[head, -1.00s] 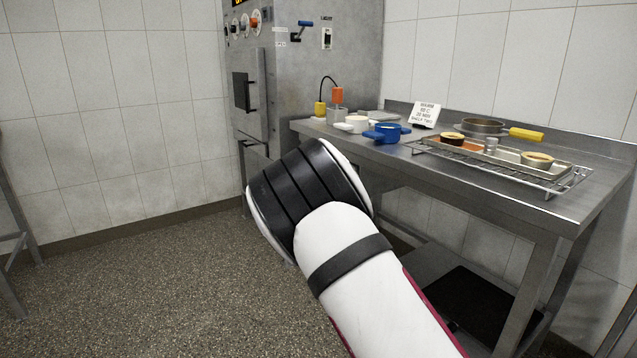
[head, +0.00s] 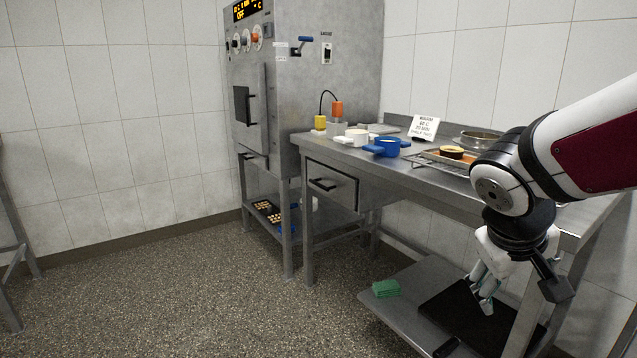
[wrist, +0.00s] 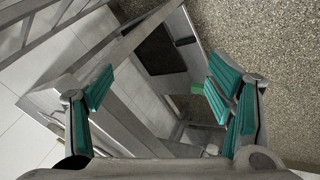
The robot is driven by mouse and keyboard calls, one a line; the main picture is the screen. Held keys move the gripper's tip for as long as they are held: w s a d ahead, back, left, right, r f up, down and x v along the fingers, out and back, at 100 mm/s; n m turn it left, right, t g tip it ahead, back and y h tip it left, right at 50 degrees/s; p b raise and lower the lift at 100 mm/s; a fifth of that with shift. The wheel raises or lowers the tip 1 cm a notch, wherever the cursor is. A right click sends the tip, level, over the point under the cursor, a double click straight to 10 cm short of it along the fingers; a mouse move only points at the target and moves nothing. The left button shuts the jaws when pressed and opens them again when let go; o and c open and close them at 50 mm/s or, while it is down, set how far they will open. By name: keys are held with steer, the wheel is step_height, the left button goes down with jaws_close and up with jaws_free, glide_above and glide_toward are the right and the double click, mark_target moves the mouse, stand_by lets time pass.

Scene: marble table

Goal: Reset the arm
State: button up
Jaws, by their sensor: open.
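My gripper (head: 485,292) hangs at the right of the head view, pointing down in front of the steel table (head: 455,196). In the wrist view my gripper (wrist: 163,100) shows its two green-padded fingers wide apart with nothing between them. My white and maroon arm (head: 590,140) comes in from the right edge and hides part of the tabletop and the tray on it.
A blue pan (head: 388,147), a white pan (head: 355,137), a sign (head: 424,127) and a tray of food stand on the table. The lower shelf (head: 405,312) holds a green item (head: 386,288) and a black mat. An oven (head: 290,80) stands behind.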

steer(key=s+a+m+g+y, duration=0.1)
steer(key=s+a+g+y, duration=0.3)
steer(key=s, duration=0.9)
steer(key=s+a+y, duration=0.1)
steer(key=s+a, duration=0.5)
steer(key=s, duration=0.6)
step_height(320, 180, up, 31)
steer(key=t+p, duration=0.4)
steer(key=p, duration=2.6)
steer(key=shift+s+r, duration=0.2)
steer(key=shift+s, duration=0.05)
